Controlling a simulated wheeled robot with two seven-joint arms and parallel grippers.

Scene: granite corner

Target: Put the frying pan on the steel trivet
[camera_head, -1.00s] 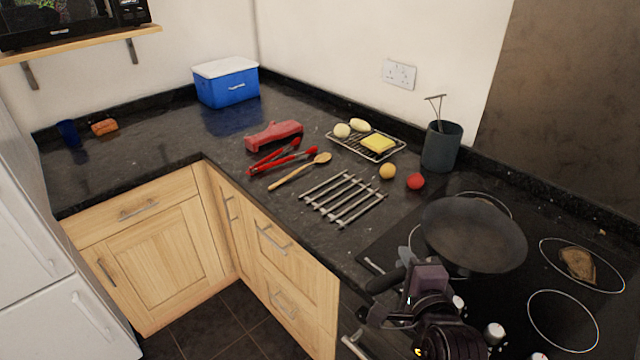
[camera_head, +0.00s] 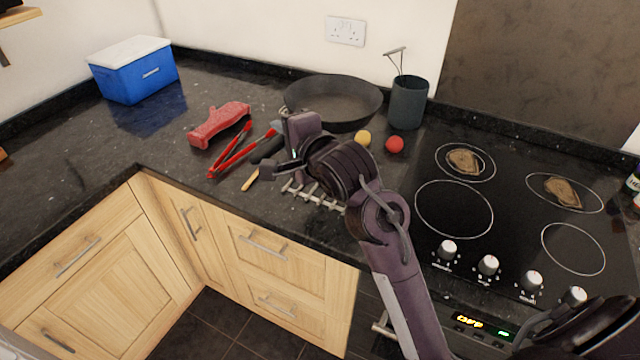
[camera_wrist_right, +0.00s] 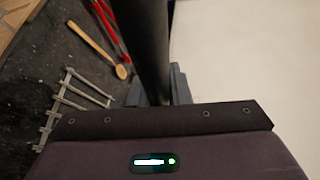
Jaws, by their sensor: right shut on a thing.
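The dark frying pan (camera_head: 335,100) is held over the back of the counter, left of the utensil pot. My right gripper (camera_head: 278,143) is shut on its black handle, which also shows in the right wrist view (camera_wrist_right: 153,50) between the fingers (camera_wrist_right: 160,88). The steel trivet (camera_head: 300,190) lies on the counter nearer the front edge, partly hidden by my right arm. Its bars also show in the right wrist view (camera_wrist_right: 70,78). The pan's exact height cannot be told. My left gripper is not in view.
Red tongs (camera_head: 230,150), a wooden spoon (camera_head: 250,180) and a red object (camera_head: 220,124) lie left of the trivet. A yellow ball (camera_head: 363,138), a red ball (camera_head: 394,144) and a utensil pot (camera_head: 407,103) are right of the pan. The hob (camera_head: 455,208) is at right.

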